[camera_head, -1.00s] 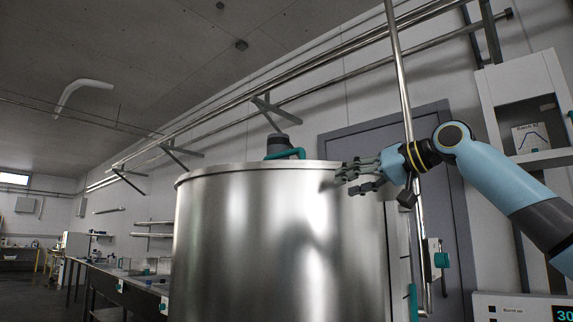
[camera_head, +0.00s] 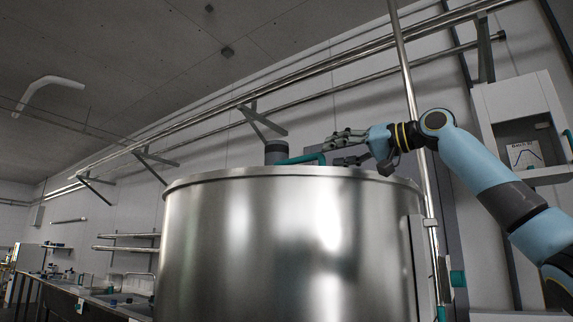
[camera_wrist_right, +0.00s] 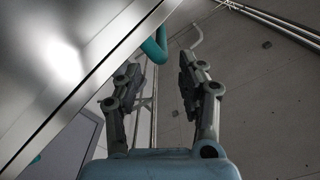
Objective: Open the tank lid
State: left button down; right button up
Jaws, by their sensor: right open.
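The large steel tank (camera_head: 280,245) fills the middle of the head view, and its wall shows at upper left in the right wrist view (camera_wrist_right: 60,60). A teal handle (camera_head: 300,159) shows just above the tank's rim, beside a dark cylindrical fitting (camera_head: 276,152). The lid's flat top is hidden from this low angle. My right gripper (camera_head: 332,148) is open and level with the handle, just above the rim. In the right wrist view the handle (camera_wrist_right: 156,46) shows just beyond the spread fingertips (camera_wrist_right: 158,75), with nothing held. My left gripper is out of view.
A vertical steel pipe (camera_head: 409,85) stands close to my right forearm. Rails (camera_head: 320,70) run along the wall above the tank. A white cabinet (camera_head: 520,100) is on the right wall. Benches (camera_head: 80,290) stand at the left.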

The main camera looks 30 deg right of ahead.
aim_at(319, 154)
jog(key=shift+w+a+r, duration=0.15)
jog(key=shift+w, duration=0.15)
jog(key=p+x, duration=0.2)
jog(key=x, duration=0.2)
jog(key=shift+w+a+r, duration=0.15)
jog(key=shift+a, duration=0.05)
jog(key=p+x, duration=0.1)
jog(key=x, duration=0.3)
jog(key=shift+w, duration=0.1)
jog(key=shift+w+a+f, duration=0.15)
jog(key=shift+w+f, duration=0.1)
jog(key=shift+w, duration=0.2)
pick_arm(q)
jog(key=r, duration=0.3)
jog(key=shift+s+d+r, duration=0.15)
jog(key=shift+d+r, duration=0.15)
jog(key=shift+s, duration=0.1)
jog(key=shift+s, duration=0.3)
pick_arm(e)
grip_shut()
